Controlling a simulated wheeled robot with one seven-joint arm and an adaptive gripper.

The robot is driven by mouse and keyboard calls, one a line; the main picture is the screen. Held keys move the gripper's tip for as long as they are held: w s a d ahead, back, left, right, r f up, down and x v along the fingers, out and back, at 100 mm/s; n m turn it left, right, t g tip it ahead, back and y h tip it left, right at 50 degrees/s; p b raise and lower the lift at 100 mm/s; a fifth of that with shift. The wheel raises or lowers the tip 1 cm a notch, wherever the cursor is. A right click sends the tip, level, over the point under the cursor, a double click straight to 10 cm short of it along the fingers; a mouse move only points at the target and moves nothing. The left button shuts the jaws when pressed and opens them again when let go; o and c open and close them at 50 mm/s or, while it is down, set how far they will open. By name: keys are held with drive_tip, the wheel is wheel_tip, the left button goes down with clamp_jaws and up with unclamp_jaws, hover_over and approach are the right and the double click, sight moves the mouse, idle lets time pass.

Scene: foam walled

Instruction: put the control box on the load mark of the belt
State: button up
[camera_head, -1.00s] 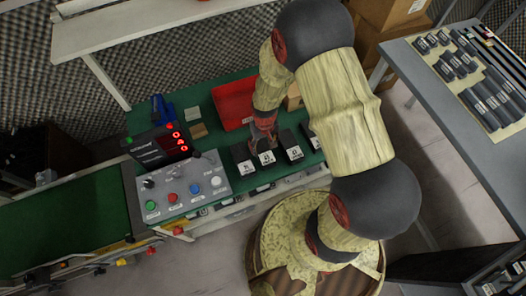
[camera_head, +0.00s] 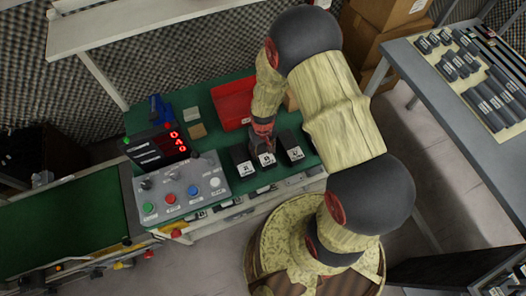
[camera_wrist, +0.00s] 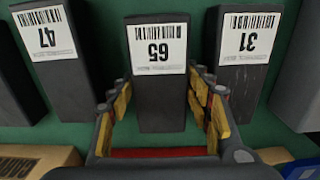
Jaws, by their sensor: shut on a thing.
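Several black boxes with white barcode labels stand in a row on the green bench top. The middle black box (camera_head: 265,161) is between the fingers of my gripper (camera_head: 263,138). In the wrist view, the fingers of my gripper (camera_wrist: 162,112) are shut on both sides of this middle box (camera_wrist: 158,105), whose label faces the camera. I cannot tell which thing is the control box by name. The green belt (camera_head: 60,225) is at the left, past the button panel. I cannot make out a load mark on it.
Neighbouring black boxes stand close on the left (camera_wrist: 62,90) and right (camera_wrist: 243,85) in the wrist view. A grey button panel (camera_head: 180,190), a red-digit display (camera_head: 157,148) and a red tray (camera_head: 232,104) are on the bench. A grey table (camera_head: 440,120) is at the right.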

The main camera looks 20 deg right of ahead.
drive_tip(key=c, duration=0.7)
